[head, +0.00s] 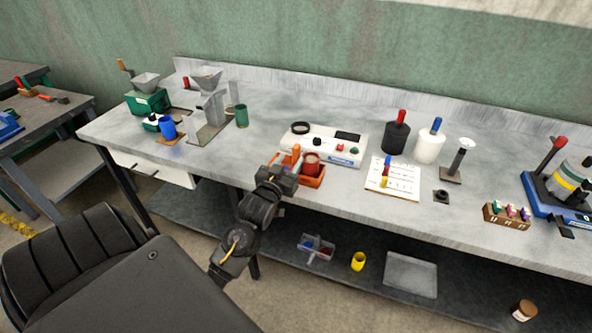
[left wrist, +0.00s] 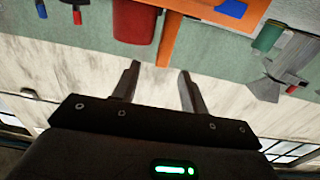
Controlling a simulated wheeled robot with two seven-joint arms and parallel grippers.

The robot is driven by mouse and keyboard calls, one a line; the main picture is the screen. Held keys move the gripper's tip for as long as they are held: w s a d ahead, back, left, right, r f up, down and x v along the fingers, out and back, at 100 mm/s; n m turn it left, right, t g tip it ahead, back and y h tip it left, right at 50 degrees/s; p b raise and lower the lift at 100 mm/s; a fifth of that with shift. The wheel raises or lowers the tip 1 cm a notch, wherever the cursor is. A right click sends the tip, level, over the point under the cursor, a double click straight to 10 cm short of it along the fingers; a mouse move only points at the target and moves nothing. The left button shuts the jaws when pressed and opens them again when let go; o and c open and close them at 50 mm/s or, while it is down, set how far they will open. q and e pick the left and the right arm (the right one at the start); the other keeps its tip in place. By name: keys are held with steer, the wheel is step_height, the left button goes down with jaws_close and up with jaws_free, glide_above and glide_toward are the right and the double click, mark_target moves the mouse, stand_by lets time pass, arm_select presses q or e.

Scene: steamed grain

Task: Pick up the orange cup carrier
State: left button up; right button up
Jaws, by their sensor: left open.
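The orange cup carrier (head: 314,182) stands on the grey workbench near its front edge, with a red cup (head: 311,163) in it. Its upright orange handle (head: 296,153) is on the left side. My left gripper (head: 283,170) is at the carrier's left side, close to the handle, and partly hides it. In the left wrist view my left gripper (left wrist: 160,72) is open, and the end of the orange handle (left wrist: 171,35) shows between the fingertips. I cannot tell whether a finger touches it. The red cup (left wrist: 135,22) shows beside the handle there. My right gripper is not in view.
A white device (head: 325,146) stands just behind the carrier. A white card (head: 394,180) lies to the right, with black and white bottles behind it. A blue cup (head: 168,128) and grinders stand at the left. A shelf below holds a yellow cup (head: 358,261).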

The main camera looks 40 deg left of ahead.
mark_target(295, 152)
arm_select(q)
steer(key=p+x, duration=0.1)
steer(key=x, duration=0.4)
steer(key=shift+s+a+f, duration=0.1)
steer(key=shift+a, duration=0.1)
jaws_close()
